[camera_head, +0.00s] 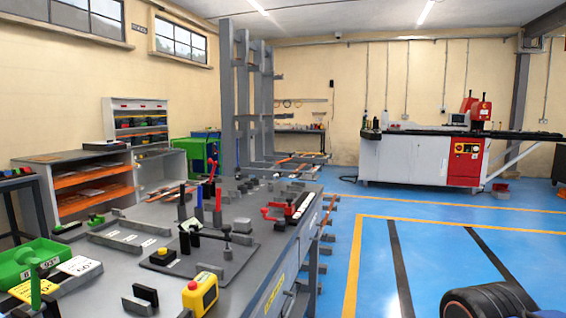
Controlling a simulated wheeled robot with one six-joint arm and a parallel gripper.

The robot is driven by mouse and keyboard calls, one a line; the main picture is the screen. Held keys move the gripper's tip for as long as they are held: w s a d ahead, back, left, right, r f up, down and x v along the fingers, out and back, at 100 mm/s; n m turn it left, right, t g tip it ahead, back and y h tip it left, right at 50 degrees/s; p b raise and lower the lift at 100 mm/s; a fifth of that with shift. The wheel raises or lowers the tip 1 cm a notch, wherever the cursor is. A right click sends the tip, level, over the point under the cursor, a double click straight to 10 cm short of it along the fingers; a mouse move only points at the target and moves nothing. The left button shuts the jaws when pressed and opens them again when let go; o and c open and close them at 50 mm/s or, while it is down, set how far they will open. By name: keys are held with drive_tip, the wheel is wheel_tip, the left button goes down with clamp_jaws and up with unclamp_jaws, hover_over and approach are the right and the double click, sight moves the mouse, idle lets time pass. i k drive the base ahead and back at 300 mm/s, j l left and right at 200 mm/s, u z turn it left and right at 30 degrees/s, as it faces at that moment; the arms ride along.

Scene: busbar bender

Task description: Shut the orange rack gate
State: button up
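A tall grey cantilever rack (243,95) stands at the back left, beyond the workbench. Small orange parts (296,156) show low on the rack, partly behind the bench. I cannot tell which of them is the gate, or whether it is open or shut. More orange bar ends (327,218) stick out low along the bench's right side; I cannot tell if they belong to the rack. My gripper is not in view.
A grey workbench with clamps, a green bin (35,262) and a yellow box with a red button (200,295) fills the left foreground. A red and white machine (420,158) stands at the back right. The blue floor (440,235) between is mostly clear.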

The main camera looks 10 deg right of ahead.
sight(274, 164)
drive_tip(key=i+l+z, duration=0.4)
drive_tip(key=i, duration=0.65)
drive_tip(key=i+l+z, duration=0.1)
drive_tip(key=i+z, duration=0.35)
drive_tip(key=i, duration=0.6)
drive_tip(key=i+u, duration=0.1)
drive_tip(key=i, duration=0.7)
drive_tip(key=i+l+u, duration=0.1)
drive_tip(key=i, duration=0.7)
